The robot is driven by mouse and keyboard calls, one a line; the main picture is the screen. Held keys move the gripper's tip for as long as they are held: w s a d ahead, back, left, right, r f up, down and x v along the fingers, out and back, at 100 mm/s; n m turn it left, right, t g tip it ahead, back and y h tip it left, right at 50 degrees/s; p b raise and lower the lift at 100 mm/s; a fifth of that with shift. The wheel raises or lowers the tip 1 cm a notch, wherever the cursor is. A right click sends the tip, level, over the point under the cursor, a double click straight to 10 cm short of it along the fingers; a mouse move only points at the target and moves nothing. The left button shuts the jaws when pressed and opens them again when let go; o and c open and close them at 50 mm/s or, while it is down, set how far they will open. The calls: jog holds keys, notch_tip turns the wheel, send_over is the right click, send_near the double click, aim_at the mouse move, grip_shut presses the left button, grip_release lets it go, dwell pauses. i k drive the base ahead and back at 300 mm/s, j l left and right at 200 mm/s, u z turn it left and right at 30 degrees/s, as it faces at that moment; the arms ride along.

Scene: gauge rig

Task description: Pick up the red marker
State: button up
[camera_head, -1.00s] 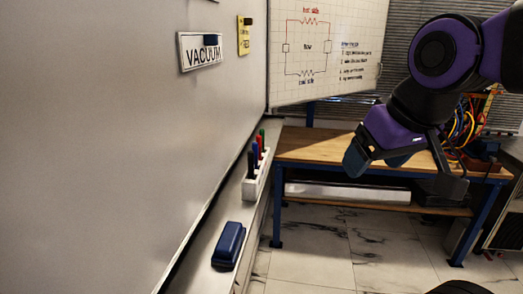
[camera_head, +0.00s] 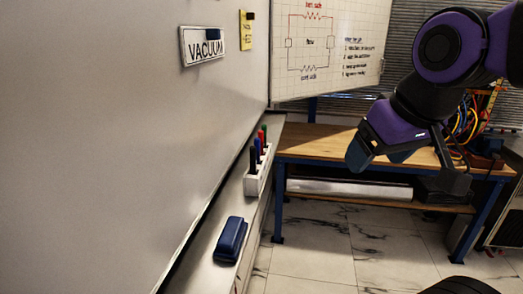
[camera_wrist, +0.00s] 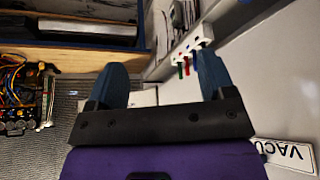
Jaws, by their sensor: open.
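The red marker (camera_head: 261,142) stands upright in a white holder (camera_head: 252,186) on the whiteboard ledge, between a blue marker (camera_head: 257,150) and a green marker (camera_head: 265,132); neighbours partly hide it. In the wrist view the red marker (camera_wrist: 187,68) shows between the green and blue ones, just left of the right fingertip. My gripper (camera_head: 381,154) is open and empty, in the air to the right of the holder and apart from it. In the wrist view, my gripper (camera_wrist: 163,69) has its two blue fingers wide apart.
A black marker (camera_head: 252,160) stands nearest in the holder. A dark blue eraser (camera_head: 230,240) lies on the ledge in front. The whiteboard (camera_head: 110,130) rises along the left. A wooden workbench (camera_head: 315,147) stands behind my gripper. Air between holder and gripper looks clear.

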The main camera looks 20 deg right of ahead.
aim_at(260, 133)
jog(key=l+u, duration=0.1)
jog(key=u, duration=0.4)
jog(key=k+u, duration=0.1)
jog(key=u, duration=0.4)
jog(key=l+u, duration=0.1)
jog(key=u, duration=0.35)
jog(key=k+u, duration=0.15)
jog(key=u, duration=0.35)
jog(key=i+u, duration=0.1)
jog(key=i, duration=0.2)
jog(key=k, duration=0.4)
jog(key=i+l+z, duration=0.1)
jog(key=i+z, duration=0.3)
jog(key=z, duration=1.55)
jog(key=i+l+u, duration=0.1)
jog(key=i+l, duration=0.3)
jog(key=i, duration=0.15)
